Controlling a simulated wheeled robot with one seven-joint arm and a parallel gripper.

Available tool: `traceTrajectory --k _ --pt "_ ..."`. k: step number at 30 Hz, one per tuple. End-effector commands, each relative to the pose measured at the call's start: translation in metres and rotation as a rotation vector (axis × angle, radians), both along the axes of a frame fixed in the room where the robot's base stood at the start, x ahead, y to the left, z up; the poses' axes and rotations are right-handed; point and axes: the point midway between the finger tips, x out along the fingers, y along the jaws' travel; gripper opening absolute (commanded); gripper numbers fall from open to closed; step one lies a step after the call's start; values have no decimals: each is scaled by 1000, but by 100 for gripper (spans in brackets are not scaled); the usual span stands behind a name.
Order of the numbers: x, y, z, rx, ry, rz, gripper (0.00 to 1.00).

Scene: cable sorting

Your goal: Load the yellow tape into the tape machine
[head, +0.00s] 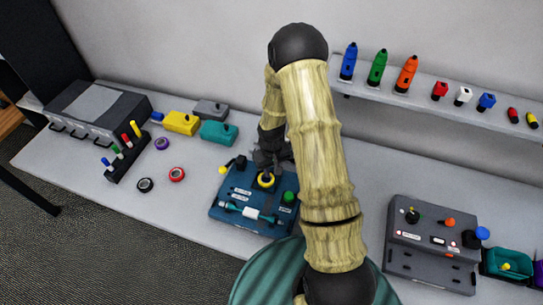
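The yellow tape (266,181) is a small ring with a dark centre. It shows at the upper middle of the blue tape machine (225,205), and I cannot tell whether it is seated there or held just above it. My gripper (268,168) is dark and points down directly over the yellow tape, at or very near it. The fingertips are small and dark here, so their opening and any grip are unclear. The machine also has a white roller (251,212) at its front and a green button (289,197) at its right. My arm hides the area right of the machine.
Red tape (177,174), black tape (145,185) and purple tape (162,143) lie left on the white table. Yellow (181,122), teal (219,132) and grey (211,110) boxes stand behind. A grey control box (432,250) stands right. A shelf (440,101) with tools overhangs the back right.

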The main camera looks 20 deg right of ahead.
Motion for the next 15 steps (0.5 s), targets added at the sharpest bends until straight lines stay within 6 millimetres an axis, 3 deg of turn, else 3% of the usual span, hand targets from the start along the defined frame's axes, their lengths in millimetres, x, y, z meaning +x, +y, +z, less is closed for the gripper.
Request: traceTrajectory --k 15 --pt "1 -1 77 0 -5 -2 20"
